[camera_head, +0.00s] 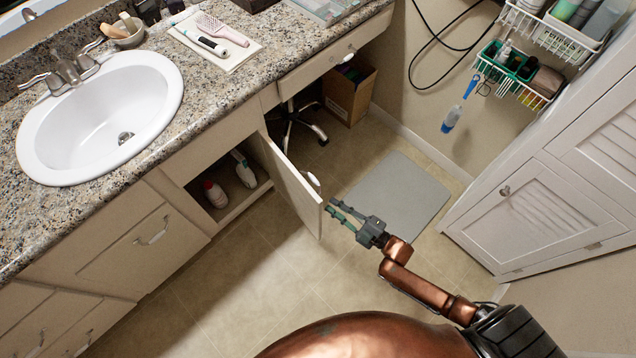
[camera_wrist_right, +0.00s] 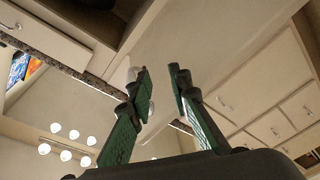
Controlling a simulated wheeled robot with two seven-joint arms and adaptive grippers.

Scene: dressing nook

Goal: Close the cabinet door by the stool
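The cabinet door (camera_head: 290,185) below the counter stands swung open, out into the room. Its pale handle (camera_head: 312,180) is on the face turned to the right. The cabinet opening (camera_head: 228,185) to its left is exposed. The stool (camera_head: 300,125) shows only as a dark wheeled base under the counter, behind the door. My right gripper (camera_head: 334,208) is beside the door's free edge, on the handle side. Its two green fingers are apart in the right wrist view (camera_wrist_right: 158,78). I cannot tell whether they touch the door. My left gripper is out of view.
Two bottles (camera_head: 215,194) stand inside the cabinet. A cardboard box (camera_head: 350,95) is under the counter. A grey mat (camera_head: 400,197) lies on the floor behind my right gripper. A white louvred cabinet (camera_head: 540,210) stands at the right. The floor left of the gripper is clear.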

